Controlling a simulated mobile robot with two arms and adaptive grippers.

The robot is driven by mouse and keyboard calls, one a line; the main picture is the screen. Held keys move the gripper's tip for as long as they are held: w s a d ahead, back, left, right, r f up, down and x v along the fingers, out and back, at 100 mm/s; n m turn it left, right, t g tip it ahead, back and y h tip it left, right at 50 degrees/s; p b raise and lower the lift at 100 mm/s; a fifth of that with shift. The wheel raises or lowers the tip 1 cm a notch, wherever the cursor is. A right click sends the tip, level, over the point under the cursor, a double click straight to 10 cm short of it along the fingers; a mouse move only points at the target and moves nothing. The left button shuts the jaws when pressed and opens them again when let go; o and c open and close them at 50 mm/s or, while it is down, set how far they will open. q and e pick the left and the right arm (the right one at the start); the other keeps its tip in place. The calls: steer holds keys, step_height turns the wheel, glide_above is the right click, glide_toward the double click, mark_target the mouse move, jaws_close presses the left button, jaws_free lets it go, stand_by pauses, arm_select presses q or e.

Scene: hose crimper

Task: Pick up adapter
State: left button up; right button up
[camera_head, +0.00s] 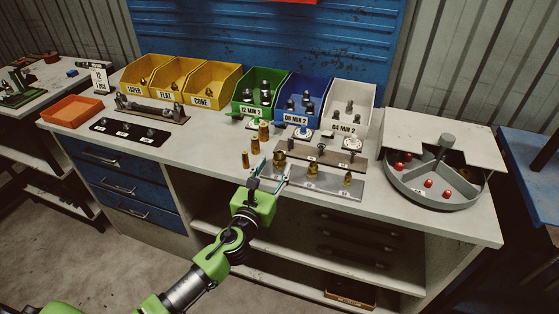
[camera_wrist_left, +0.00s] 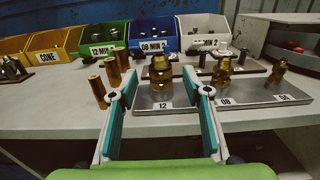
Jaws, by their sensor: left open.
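Three brass adapters stand upright on a grey plate (camera_wrist_left: 250,94) with labels 12, 08 and 04. The largest adapter, at 12 (camera_wrist_left: 160,72), appears between my fingertips in the left wrist view; it also shows in the head view (camera_head: 280,160). The middle adapter at 08 (camera_wrist_left: 224,70) is just right of the right finger, and the smallest at 04 (camera_wrist_left: 279,68) is farther right. My left gripper (camera_head: 271,170) is open and empty at the plate's front left. It also shows in the left wrist view (camera_wrist_left: 161,96). My right gripper is not in view.
Several plain brass sleeves (camera_head: 245,160) stand left of the plate, close to the left finger. A brown rack (camera_head: 325,155) is behind the plate. Yellow, green (camera_head: 256,92), blue and white bins line the back. A round grey tray (camera_head: 433,192) with red pieces is at right.

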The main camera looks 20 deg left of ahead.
mark_target(277, 164)
arm_select(q)
steer(key=w, duration=0.3)
steer(key=w+f, duration=0.1)
steer(key=w, duration=0.1)
steer(key=shift+d, duration=0.15)
steer(key=shift+r, duration=0.1)
steer(key=shift+c, duration=0.3)
jaws_close()
